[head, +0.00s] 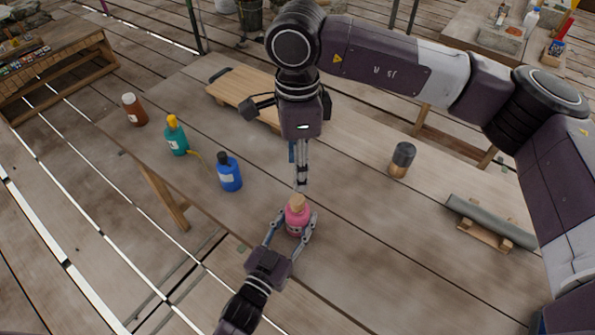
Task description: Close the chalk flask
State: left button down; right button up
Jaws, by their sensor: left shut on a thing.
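A small pink flask (297,221) with a pale label stands near the table's front edge. It appears to be the chalk flask. A tan cork stopper (297,201) shows at its mouth; I cannot tell how deep it sits. My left gripper (297,232) comes from the lower left, with its two fingers shut around the flask's body. My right gripper (301,185) points down just above the cork, its fingers seen close together, nearly edge-on. I cannot tell whether its tips touch the cork.
To the left stand a blue bottle (229,176), a teal bottle with yellow cap (176,138) and a brown bottle (134,110). A wooden board (240,90) lies behind. A dark-topped jar (402,160) and a grey roll on a wooden rest (490,221) are at right.

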pick_arm(q)
jog(key=c, duration=1.1)
grip_release()
jog(key=v, duration=1.2)
